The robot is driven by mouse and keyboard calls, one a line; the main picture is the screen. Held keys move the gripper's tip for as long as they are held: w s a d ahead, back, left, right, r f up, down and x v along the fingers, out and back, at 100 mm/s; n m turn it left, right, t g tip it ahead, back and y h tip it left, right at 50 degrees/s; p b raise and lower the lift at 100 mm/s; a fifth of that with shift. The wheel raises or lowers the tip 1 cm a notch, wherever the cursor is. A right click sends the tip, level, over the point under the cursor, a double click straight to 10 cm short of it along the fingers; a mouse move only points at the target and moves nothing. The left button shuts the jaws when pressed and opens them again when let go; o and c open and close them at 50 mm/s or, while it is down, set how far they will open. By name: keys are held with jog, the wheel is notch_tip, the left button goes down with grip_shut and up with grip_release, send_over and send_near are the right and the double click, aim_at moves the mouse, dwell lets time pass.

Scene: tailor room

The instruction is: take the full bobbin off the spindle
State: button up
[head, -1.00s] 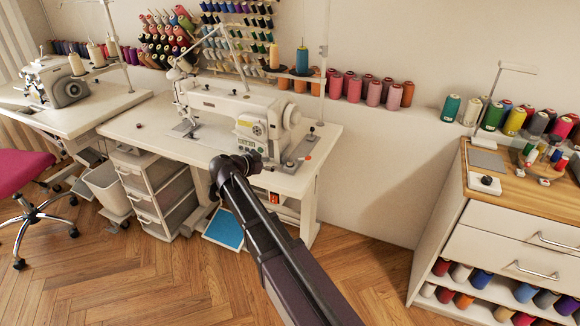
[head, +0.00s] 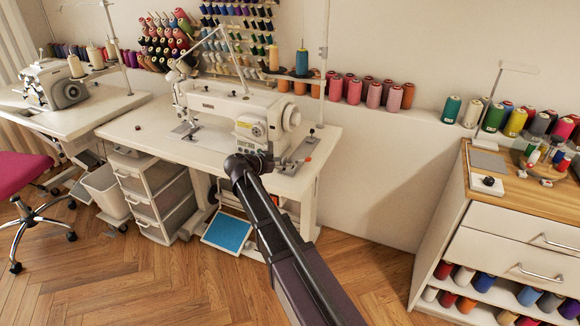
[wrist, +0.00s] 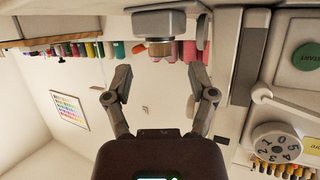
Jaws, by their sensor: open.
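My gripper (wrist: 161,68) is open, with its two fingers spread and nothing between them. In the wrist view a small tan, ribbed cylinder, apparently the bobbin (wrist: 160,49), sits against a grey block (wrist: 160,23) just beyond the fingertips, roughly centred between them. No finger visibly touches it. The spindle itself is hidden. In the head view the end of my arm is at the right front of the white sewing machine (head: 222,104), and it covers the gripper and bobbin.
The machine's dial (wrist: 277,143) and body are close on the right of the wrist view. The sewing table (head: 130,133) carries the machine. Thread cones (head: 374,95) line the wall ledge. A wooden-topped cabinet (head: 530,195) stands at right, with open floor in front.

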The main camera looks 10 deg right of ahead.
jog(key=shift+b+x, duration=0.35)
jog(key=shift+x, duration=0.9)
jog(key=c, duration=0.9)
jog(key=shift+o, duration=0.2)
jog(key=shift+r, duration=0.2)
notch_tip(320, 180, up, 4)
jog(key=p, duration=0.4)
jog(key=shift+f, duration=0.15)
jog(key=s+a+p, duration=0.1)
jog(key=s, duration=1.5)
jog(key=shift+a+r, duration=0.25)
jog(key=shift+r, duration=0.15)
